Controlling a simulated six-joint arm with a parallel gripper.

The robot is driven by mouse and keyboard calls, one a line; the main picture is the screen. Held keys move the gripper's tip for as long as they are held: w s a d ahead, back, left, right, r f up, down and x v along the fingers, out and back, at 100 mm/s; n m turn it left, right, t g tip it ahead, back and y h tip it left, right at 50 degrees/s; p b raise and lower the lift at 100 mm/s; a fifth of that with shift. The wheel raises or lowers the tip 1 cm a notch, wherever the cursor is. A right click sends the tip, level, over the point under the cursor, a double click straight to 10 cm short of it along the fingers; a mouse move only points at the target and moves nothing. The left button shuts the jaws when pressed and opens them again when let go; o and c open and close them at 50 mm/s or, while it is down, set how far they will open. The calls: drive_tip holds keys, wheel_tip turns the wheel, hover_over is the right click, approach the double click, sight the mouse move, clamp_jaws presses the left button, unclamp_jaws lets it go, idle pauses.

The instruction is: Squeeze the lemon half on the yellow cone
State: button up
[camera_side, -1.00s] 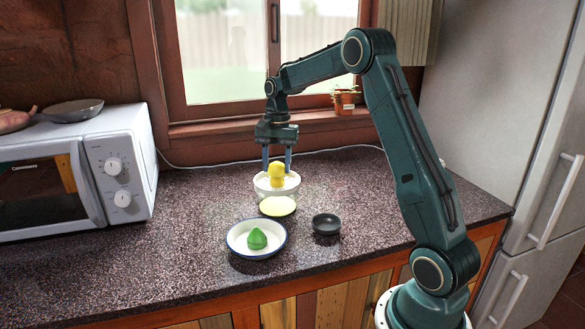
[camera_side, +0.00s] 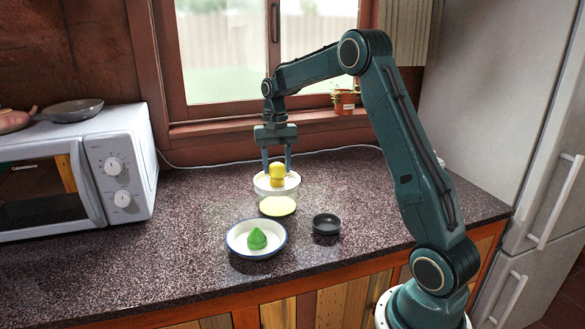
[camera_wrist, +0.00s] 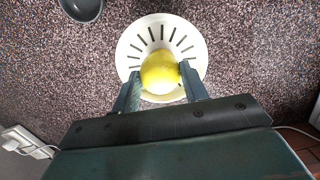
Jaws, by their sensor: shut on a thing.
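My gripper (camera_side: 277,177) points straight down with its two fingers on either side of the yellow lemon half (camera_side: 277,168). In the wrist view the fingertips (camera_wrist: 160,72) press on the lemon half (camera_wrist: 160,73) from left and right. The lemon half sits on top of the yellow cone (camera_side: 277,182), which rises from the middle of a white slotted strainer (camera_wrist: 134,45). The strainer tops a clear, yellowish bowl (camera_side: 277,207). From the wrist the lemon hides the cone. Whether juice runs is too small to tell.
In front, a white dish with a blue rim (camera_side: 233,241) holds a green cone-shaped thing (camera_side: 257,239). A small black bowl (camera_side: 326,224) stands to its right. A microwave (camera_side: 124,165) is at left, the window behind. Free counter lies to the right.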

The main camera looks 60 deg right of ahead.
drive_tip(key=shift+n, duration=0.3)
drive_tip(key=shift+f+m, duration=0.2)
drive_tip(key=shift+m, duration=1.6)
drive_tip(key=shift+m, duration=0.3)
drive_tip(key=shift+r+m+t, duration=0.1)
drive_tip(key=shift+m+t, duration=0.2)
drive_tip(key=shift+m, duration=1.1)
drive_tip(key=shift+n, duration=1.8)
